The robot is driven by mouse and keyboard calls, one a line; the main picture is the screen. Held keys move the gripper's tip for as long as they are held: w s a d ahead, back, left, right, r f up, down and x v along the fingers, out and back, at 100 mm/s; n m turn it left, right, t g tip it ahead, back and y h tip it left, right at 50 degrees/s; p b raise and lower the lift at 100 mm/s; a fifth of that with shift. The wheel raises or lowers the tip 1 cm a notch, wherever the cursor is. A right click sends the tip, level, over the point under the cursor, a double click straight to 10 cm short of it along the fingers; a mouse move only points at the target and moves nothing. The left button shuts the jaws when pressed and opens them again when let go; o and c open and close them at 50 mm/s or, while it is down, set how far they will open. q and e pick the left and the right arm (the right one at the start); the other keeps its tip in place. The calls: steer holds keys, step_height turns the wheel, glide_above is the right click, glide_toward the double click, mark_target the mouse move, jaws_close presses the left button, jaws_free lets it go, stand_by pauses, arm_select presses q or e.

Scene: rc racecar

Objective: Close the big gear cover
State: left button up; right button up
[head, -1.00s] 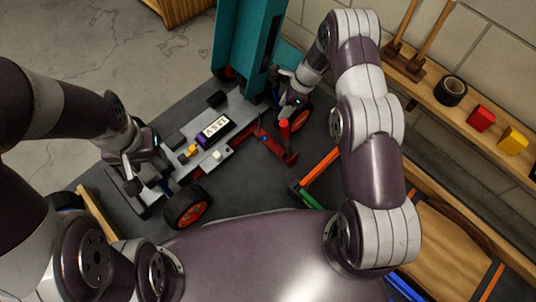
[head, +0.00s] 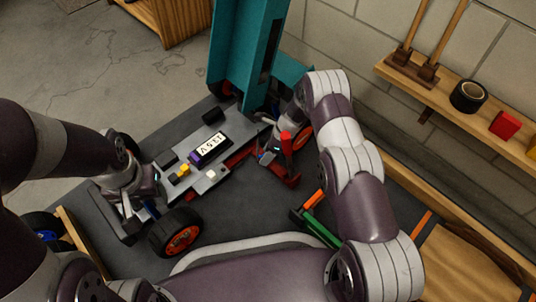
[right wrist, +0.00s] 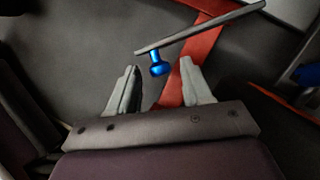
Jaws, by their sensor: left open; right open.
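In the right wrist view, a thin grey plate with a blue knob (right wrist: 157,65), seen edge-on, looks like the gear cover (right wrist: 205,27). The knob lies just beyond and between the open fingertips of my right gripper (right wrist: 160,75); nothing is gripped. In the head view, my right gripper (head: 268,152) is beside the red part at the far end of the car chassis (head: 205,175), and the cover is hard to make out there. My left gripper (head: 138,208) is open at the near-left end of the car, by the wheel.
An orange-hubbed wheel (head: 176,233) stands at the car's near side. A teal post (head: 245,50) rises behind the car. Orange and green bars (head: 318,226) lie to the right on the dark table. A wall shelf (head: 445,95) holds tape and blocks.

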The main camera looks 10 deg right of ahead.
jaws_close()
steer(key=a+m+p, duration=0.2)
steer(key=shift+r+t+p, duration=0.35)
steer(key=shift+t+p, duration=0.05)
steer(key=shift+w+a+f+m, duration=0.1)
steer(key=shift+a+f+m, duration=0.15)
steer(key=shift+a+m, duration=0.25)
jaws_free()
steer(key=shift+d, duration=0.1)
steer(key=p+v, duration=0.5)
steer(key=v, duration=0.2)
steer(key=shift+s+r, duration=0.2)
